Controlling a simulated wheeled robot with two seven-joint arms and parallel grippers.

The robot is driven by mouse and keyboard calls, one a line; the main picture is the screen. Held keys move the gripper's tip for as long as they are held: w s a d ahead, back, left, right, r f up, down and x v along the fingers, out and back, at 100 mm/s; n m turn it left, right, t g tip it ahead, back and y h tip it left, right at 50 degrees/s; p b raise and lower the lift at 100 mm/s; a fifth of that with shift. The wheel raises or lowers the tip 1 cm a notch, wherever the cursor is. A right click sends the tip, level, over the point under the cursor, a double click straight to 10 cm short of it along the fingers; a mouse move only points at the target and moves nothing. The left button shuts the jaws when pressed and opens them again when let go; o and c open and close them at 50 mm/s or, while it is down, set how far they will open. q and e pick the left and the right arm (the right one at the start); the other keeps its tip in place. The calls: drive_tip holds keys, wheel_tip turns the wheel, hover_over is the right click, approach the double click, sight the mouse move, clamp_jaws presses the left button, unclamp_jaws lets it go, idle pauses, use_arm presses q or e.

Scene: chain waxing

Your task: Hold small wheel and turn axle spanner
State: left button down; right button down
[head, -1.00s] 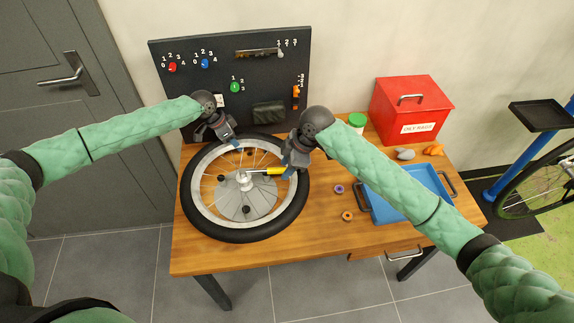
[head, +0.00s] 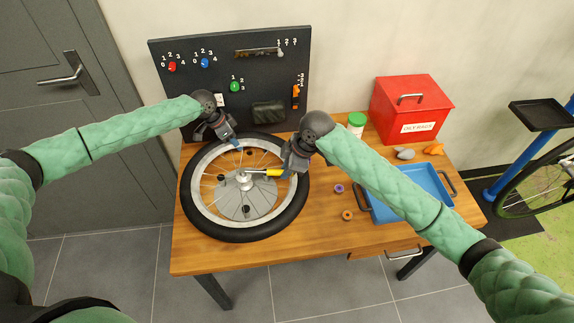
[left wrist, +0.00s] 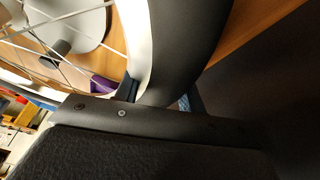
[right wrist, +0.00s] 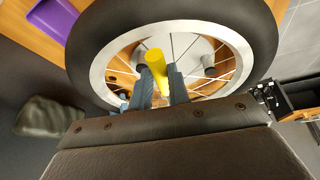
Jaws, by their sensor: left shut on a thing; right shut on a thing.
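The small wheel (head: 206,215), with a black tyre and silver rim, lies flat on the bench around a grey hub disc. My left gripper (head: 236,145) is shut on the wheel's far rim and tyre; the left wrist view shows its fingers either side of the tyre (left wrist: 185,50). The axle spanner (head: 262,172) has a yellow handle and a grey end at the hub in the wheel's middle. My right gripper (head: 284,168) is shut on the spanner's yellow handle, also in the right wrist view (right wrist: 156,68), above the wheel's right side.
A blue tray (head: 408,209) lies right of the wheel, with purple (head: 339,188) and orange (head: 347,215) rings between them. A red box (head: 410,105) and a green-lidded jar (head: 356,122) stand behind. A dark pegboard (head: 230,75) rises at the back. The bench front is clear.

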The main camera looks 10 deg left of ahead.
drive_tip(key=shift+s+a+f+m+t+h, duration=0.1)
drive_tip(key=shift+s+a+m+t+h, duration=0.6)
drive_tip(key=shift+s+a+m, duration=1.4)
drive_tip(key=shift+s+a+m+t+h, duration=0.5)
drive_tip(key=shift+s+a+m+t, duration=0.6)
drive_tip(key=shift+s+m, duration=1.8)
drive_tip(key=shift+s+a+f+m+t+h, duration=0.1)
drive_tip(key=shift+s+a+m+t+h, duration=0.5)
drive_tip(key=shift+s+a+m, duration=1.85)
drive_tip(key=shift+w+d+m, duration=0.55)
drive_tip(key=shift+d+m, duration=0.05)
drive_tip(key=shift+m, duration=0.05)
drive_tip(key=c, duration=1.3)
unclamp_jaws()
drive_tip(key=shift+v, duration=3.75)
